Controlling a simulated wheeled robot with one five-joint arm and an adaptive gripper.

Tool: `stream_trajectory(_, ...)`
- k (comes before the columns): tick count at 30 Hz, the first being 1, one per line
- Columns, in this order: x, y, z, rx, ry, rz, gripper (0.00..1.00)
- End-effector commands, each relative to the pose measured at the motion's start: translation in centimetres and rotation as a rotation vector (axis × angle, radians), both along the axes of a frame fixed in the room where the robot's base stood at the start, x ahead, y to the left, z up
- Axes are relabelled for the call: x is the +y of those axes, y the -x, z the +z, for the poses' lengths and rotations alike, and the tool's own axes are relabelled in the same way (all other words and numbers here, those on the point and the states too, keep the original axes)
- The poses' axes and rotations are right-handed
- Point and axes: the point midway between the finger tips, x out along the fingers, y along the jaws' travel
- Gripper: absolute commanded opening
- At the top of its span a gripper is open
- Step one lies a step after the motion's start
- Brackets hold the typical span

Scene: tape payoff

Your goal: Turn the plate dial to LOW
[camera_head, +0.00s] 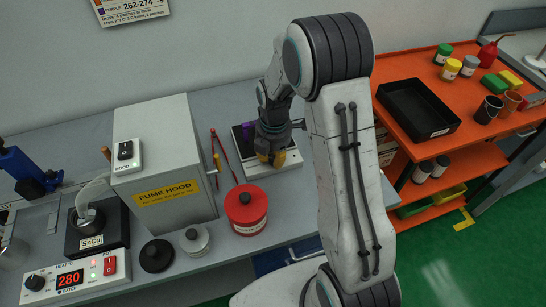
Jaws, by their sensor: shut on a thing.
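A low plate unit (289,166) with a dark top and a pale front edge sits on the grey bench, behind the red canister. My gripper (273,159) is down at its front edge, pointing downward. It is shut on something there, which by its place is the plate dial. The dial and its markings are hidden behind the fingers, so I cannot read its setting. Yellow shows at the fingertips.
A fume hood (165,160) stands left of the plate. A red canister (246,208) is in front of it, with red-handled tools (222,155) to the left. A solder pot (95,230) and heat controller (70,279) are at lower left. An orange cart (450,110) stands right.

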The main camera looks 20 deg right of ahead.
Motion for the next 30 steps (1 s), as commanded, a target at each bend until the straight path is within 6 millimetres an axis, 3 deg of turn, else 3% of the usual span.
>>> stream_trajectory(5,0.07,0.13,-0.19,0.004,-0.001,-0.015,0.00)
stream_trajectory(21,0.10,0.08,-0.39,0.005,-0.018,-0.373,0.00)
stream_trajectory(30,0.12,0.18,-0.21,0.009,-0.018,-0.390,0.00)
